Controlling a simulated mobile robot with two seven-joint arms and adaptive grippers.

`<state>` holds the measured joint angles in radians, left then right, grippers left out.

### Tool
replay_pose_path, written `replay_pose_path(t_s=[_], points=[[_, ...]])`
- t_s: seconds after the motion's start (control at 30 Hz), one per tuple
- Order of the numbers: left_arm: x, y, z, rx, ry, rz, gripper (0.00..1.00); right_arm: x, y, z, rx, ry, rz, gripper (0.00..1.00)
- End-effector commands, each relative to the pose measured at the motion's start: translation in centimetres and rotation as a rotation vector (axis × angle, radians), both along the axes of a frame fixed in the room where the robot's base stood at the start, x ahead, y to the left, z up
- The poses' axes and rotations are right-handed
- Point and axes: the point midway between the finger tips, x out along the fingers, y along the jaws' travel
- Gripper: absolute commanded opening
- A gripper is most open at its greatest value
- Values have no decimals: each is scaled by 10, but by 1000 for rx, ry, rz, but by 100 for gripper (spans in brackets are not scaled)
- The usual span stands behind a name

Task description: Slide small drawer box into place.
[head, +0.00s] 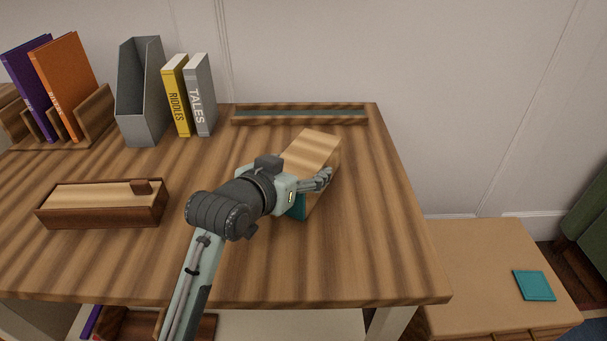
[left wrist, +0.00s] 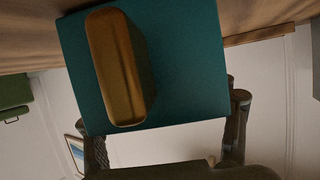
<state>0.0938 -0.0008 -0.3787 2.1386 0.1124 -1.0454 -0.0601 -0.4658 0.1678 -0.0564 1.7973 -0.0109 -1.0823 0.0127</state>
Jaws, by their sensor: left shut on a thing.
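The small drawer box (head: 312,150) is a wooden block with a pale striped top, standing on the right part of the desk. Its teal front (head: 298,208) faces the near side. In the left wrist view the teal front (left wrist: 195,65) fills the middle and carries a long wooden handle (left wrist: 117,67). My left gripper (head: 312,184) is shut on the box from the near side. In the wrist view its fingers (left wrist: 167,138) show on either side of the front. In the head view one finger lies along the box's right side; the other is hidden. My right gripper is out of view.
A shallow wooden tray (head: 299,121) lies along the desk's back edge, behind the box. A long wooden case (head: 100,218) lies at left. A grey file holder (head: 141,100) and several books stand at back left. A lower cabinet (head: 480,275) with a teal square (head: 534,285) is at right.

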Motion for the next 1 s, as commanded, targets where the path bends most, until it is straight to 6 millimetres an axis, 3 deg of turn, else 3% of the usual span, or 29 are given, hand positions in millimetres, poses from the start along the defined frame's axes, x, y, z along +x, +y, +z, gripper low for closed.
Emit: replay_pose_path(t_s=[0.27, 1.0], points=[[2, 1, -4, 4, 7, 0, 32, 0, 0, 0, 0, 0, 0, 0], [53, 11, -6, 8, 11, 2, 32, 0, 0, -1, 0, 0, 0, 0]])
